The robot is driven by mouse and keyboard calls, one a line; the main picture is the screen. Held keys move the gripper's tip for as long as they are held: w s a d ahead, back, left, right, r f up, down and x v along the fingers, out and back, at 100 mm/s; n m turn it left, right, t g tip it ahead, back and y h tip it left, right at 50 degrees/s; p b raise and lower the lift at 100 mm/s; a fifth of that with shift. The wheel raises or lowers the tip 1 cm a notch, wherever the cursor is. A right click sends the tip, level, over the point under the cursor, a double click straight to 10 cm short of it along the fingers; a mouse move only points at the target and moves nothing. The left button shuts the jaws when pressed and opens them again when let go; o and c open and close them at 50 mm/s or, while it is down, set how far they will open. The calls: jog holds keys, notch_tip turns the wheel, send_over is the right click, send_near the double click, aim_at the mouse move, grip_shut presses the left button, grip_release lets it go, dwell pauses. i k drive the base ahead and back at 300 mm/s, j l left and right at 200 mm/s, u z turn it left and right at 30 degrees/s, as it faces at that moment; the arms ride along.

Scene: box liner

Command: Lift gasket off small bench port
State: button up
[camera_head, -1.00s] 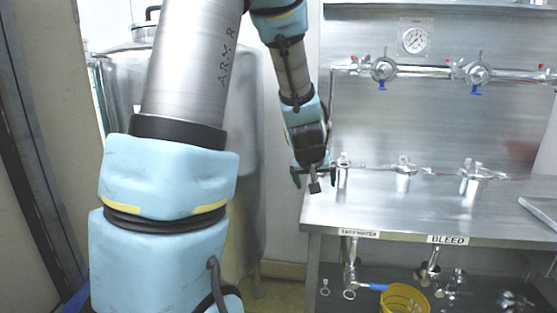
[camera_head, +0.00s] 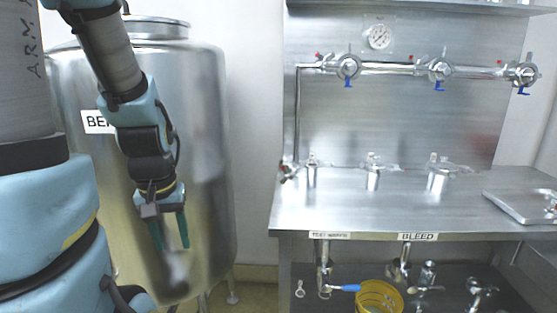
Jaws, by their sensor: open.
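Three short steel ports stand in a row at the back of the steel bench (camera_head: 400,215). The small bench port (camera_head: 312,175) is the leftmost, with a clamp or fitting on top. A middle port (camera_head: 373,177) and a larger port (camera_head: 438,181) stand to its right. I cannot make out a separate gasket on the small port at this size. My gripper (camera_head: 168,241) is open and points down, its green fingers apart with nothing seen between them. It is left of the bench, in front of the large steel tank (camera_head: 205,130), well apart from the small port.
A pipe with valves (camera_head: 440,70) and a gauge (camera_head: 380,37) run along the back wall. A steel tray (camera_head: 522,205) lies at the bench's right. Below are a yellow bucket (camera_head: 380,296) and several fittings. The bench's front area is clear.

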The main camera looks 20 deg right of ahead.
aim_at(312, 155)
jog(key=k+l+u, duration=0.1)
jog(key=l+u, duration=0.25)
jog(key=u, duration=0.15)
jog(key=k+l+u, duration=0.15)
jog(key=l+u, duration=0.15)
jog(key=u, duration=0.2)
jog(key=k+l, duration=0.15)
jog(key=l, duration=0.25)
jog(key=k+l+u, duration=0.15)
jog(key=l, duration=0.25)
jog(key=k+l, duration=0.2)
jog(key=l, duration=0.2)
jog(key=k+l+u, duration=0.15)
jog(key=l, duration=0.25)
jog(key=k+l, duration=0.2)
jog(key=l, duration=0.15)
jog(key=u, duration=0.05)
